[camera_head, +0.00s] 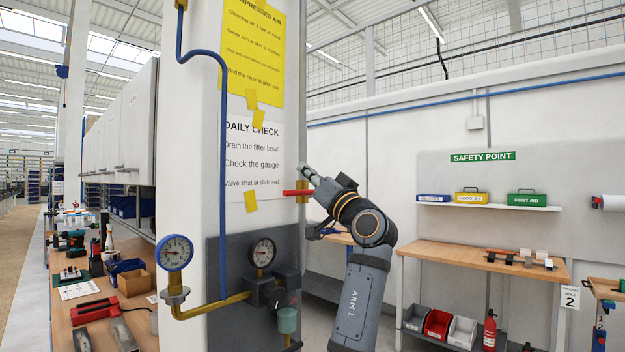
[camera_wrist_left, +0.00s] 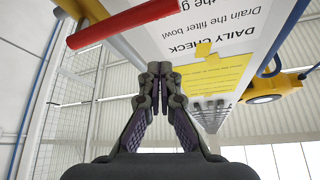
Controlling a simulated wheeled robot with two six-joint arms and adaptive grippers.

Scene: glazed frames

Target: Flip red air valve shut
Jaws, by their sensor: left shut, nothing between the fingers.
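The red valve lever (camera_head: 297,192) sticks out roughly level at the right edge of the white column, by a short brass-coloured pipe piece (camera_head: 302,186). In the left wrist view the red lever (camera_wrist_left: 122,24) crosses the upper part, with a yellow pipe (camera_wrist_left: 88,8) behind it. My left gripper (camera_head: 308,172) is just above and beside the lever in the head view. Its fingertips (camera_wrist_left: 160,70) are together with nothing between them, and the lever lies outside them. Whether a finger touches the lever, I cannot tell. My right gripper is in neither view.
The column (camera_head: 200,120) carries a blue air line (camera_head: 222,150), gauges (camera_head: 174,252), a filter bowl (camera_head: 287,320) and paper notices (camera_head: 265,160). A workbench with tools (camera_head: 95,310) stands left. Another bench (camera_head: 480,262) stands right, with a fire extinguisher (camera_head: 490,332) below it.

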